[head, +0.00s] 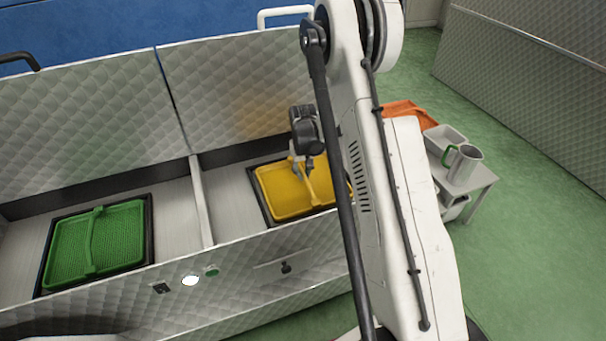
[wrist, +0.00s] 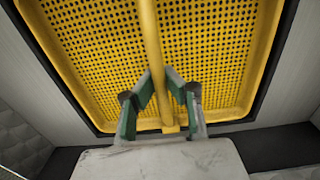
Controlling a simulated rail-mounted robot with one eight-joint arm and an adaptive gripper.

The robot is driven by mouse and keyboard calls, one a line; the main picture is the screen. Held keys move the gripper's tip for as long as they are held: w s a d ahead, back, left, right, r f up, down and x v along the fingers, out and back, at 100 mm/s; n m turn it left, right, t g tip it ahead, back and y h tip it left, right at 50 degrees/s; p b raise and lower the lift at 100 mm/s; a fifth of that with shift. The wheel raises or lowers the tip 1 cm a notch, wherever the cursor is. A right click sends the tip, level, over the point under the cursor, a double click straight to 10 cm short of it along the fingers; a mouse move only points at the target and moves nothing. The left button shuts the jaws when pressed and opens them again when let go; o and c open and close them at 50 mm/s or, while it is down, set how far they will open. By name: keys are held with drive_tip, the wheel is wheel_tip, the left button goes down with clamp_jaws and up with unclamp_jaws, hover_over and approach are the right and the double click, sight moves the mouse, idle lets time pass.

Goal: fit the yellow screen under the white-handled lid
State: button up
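The yellow screen (head: 284,191) is a perforated tray with a raised bar across it. It lies in the dark-edged opening of the right bay, under the raised lid (head: 235,90) with the white handle (head: 286,13). My gripper (head: 305,165) is over the screen. In the wrist view, the fingertips (wrist: 160,76) close in on both sides of the bar of the yellow screen (wrist: 95,45), with no clear gap. The screen appears to sit inside the dark frame; whether it is fully seated is hard to tell. My arm hides its right side in the head view.
A green screen (head: 98,240) sits in the left bay, under a raised lid (head: 90,125) with a black handle (head: 22,60). A divider (head: 201,200) separates the bays. A small table (head: 466,178) with a metal jug (head: 464,164) stands at right on the green floor.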

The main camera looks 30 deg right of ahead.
sight(303, 172)
drive_tip(key=o, duration=0.4)
wheel_tip(303, 172, up, 12)
drive_tip(key=shift+r, duration=0.1)
idle(0.5)
idle(0.4)
